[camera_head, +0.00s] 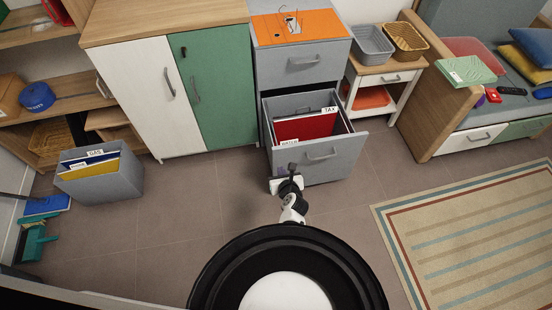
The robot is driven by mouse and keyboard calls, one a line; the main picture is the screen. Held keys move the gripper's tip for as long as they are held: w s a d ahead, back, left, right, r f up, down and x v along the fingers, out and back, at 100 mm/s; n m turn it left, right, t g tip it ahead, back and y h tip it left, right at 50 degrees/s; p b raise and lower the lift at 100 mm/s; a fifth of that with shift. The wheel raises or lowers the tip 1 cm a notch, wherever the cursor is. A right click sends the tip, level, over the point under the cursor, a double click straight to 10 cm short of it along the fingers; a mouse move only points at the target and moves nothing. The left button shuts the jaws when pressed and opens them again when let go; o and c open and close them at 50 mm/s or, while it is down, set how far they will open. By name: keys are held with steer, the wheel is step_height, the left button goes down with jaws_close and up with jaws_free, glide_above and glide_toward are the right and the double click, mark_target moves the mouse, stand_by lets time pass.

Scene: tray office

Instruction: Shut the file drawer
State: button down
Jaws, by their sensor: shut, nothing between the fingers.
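The file drawer (341,159) is pulled out from the lower part of the grey filing cabinet (268,69). Its front, with a bar handle, faces me. Red and grey folders (305,129) with paper tabs, one reading TAX, stand inside it. My gripper (290,170) is shut and empty. It is close to the left part of the drawer front, in front of it in the picture. I cannot tell whether it touches the drawer. The upper drawer (303,61) of the cabinet is shut.
A cupboard with white and green doors (216,89) stands left of the cabinet. A small side table (388,69) with baskets stands right. A grey file box (122,179) is on the floor at left. A striped rug (480,240) lies at right. Tiled floor before the drawer is clear.

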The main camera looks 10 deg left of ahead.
steer(key=w+r+b+x, duration=0.1)
steer(key=b+x, duration=0.3)
steer(key=x, duration=0.5)
steer(key=shift+r, duration=0.4)
steer(key=shift+w+a, duration=0.1)
steer(key=shift+w, duration=0.05)
